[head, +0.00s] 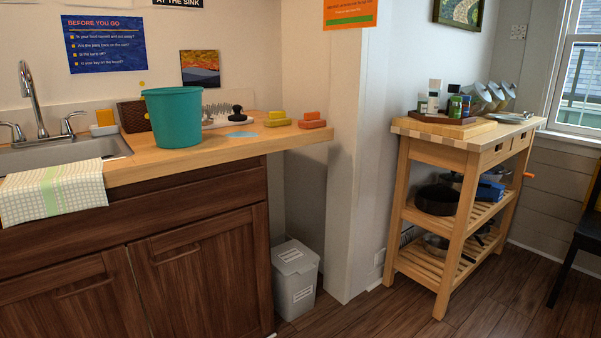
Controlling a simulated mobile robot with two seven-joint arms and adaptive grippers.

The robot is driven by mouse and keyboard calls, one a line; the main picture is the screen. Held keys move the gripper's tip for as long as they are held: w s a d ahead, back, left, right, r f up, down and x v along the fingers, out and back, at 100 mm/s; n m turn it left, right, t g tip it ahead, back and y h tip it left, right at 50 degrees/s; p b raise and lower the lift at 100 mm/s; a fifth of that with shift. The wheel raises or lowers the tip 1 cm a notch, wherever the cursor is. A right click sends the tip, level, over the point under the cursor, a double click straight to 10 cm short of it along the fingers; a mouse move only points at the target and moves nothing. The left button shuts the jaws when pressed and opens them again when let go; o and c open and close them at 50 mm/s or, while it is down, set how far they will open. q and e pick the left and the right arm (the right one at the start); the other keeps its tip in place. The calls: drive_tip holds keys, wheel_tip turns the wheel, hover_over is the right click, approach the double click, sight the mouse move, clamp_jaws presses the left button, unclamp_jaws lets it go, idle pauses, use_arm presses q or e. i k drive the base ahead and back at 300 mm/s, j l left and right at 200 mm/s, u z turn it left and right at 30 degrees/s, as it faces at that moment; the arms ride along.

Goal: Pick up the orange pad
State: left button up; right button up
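An orange pad (312,116) lies near the right end of the wooden counter (200,165), on top of or against a redder orange piece. I cannot tell whether the two are one object. Left of it is a similar yellow piece (277,116) with a darker yellow base. Another small orange block (105,117) sits by the sink in a pale holder. Neither of my grippers is in view.
A teal bucket (173,117) stands on the counter, with a black-knobbed item (237,113) and a light blue flat piece (242,134) to its right. A bin (295,279) stands below the counter end. A wooden cart (455,150) stands right of the wall corner.

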sight(312, 119)
drive_tip(key=l+u, duration=0.1)
drive_tip(key=u, duration=0.25)
drive_tip(key=i+l+u, duration=0.1)
drive_tip(key=u, duration=0.25)
drive_tip(key=i+l+u, duration=0.1)
drive_tip(key=l+u, duration=0.15)
drive_tip(key=l, duration=0.35)
drive_tip(key=i+l+u, duration=0.2)
drive_tip(key=l, duration=0.4)
drive_tip(key=k+j, duration=0.05)
drive_tip(key=k, duration=0.05)
